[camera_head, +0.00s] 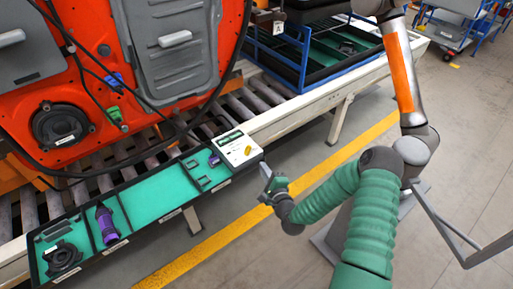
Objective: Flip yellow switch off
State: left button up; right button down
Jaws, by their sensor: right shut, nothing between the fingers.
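A white box (228,141) with a small dark green display sits at the right end of the green tray. A small yellow switch (247,150) shows on its top face; it is too small to tell which way it is set. My right gripper (266,172) is shut and empty. In the picture it is just below and to the right of the box, apart from the switch. Its green-sleeved arm comes in from the bottom right. My left gripper is not in view.
The long tray (160,203) holds a purple tool (107,225) and a round black part (62,258). An orange door (150,60) hangs behind it, over a roller conveyor (262,92). A blue-framed crate (318,52) stands at the back. Open floor lies right.

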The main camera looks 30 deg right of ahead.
aim_at(256, 152)
jog(key=x, duration=0.4)
jog(key=b+x, duration=0.1)
jog(key=x, duration=0.4)
jog(key=shift+w+d+r, duration=0.15)
jog(key=shift+w+r, duration=0.05)
jog(key=shift+w, duration=0.05)
jog(key=shift+d, duration=0.15)
dwell(0.4)
